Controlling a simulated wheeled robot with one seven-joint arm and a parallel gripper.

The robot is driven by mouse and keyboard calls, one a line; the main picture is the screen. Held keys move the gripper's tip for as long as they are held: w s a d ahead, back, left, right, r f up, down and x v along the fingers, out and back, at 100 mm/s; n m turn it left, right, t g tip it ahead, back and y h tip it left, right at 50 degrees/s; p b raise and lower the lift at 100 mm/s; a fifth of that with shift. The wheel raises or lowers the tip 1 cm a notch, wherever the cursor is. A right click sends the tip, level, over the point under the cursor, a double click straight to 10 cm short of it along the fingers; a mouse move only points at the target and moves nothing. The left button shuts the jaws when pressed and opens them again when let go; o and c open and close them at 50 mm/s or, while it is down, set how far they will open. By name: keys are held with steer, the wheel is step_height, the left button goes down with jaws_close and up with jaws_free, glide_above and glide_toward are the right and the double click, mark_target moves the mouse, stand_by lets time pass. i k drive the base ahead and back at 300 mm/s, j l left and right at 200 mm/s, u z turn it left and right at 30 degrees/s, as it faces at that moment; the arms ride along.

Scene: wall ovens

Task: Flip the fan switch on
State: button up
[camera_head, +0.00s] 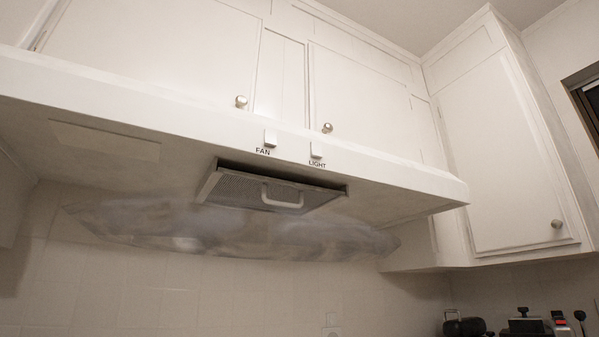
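The fan switch (270,139) is a small white rocker on the front edge of the white range hood (400,176), above the printed word FAN. Which way it is set is too small to tell. A similar light switch (317,150) sits to its right, above the word LIGHT. Both switches are unobstructed. My gripper is not in view.
A filter panel (240,190) with a white handle hangs tilted under the hood. White cabinets (370,95) with round knobs stand above and at right. Dark kitchen items (525,324) are at the lower right. The space before the hood looks clear.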

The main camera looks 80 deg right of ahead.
mark_target(270, 136)
steer(key=k+z, duration=0.1)
steer(key=z, duration=0.25)
steer(key=l+z, duration=0.1)
steer(key=z, duration=0.25)
steer(key=k+l+z, duration=0.1)
steer(key=z, duration=0.2)
steer(key=i+j+z, duration=0.1)
steer(key=z, duration=1.45)
steer(key=k+j+z, duration=0.1)
steer(key=k+j, duration=0.15)
steer(key=k, duration=0.15)
steer(key=k+j+u, duration=0.1)
steer(key=u, duration=1.6)
steer(key=k+j, duration=0.05)
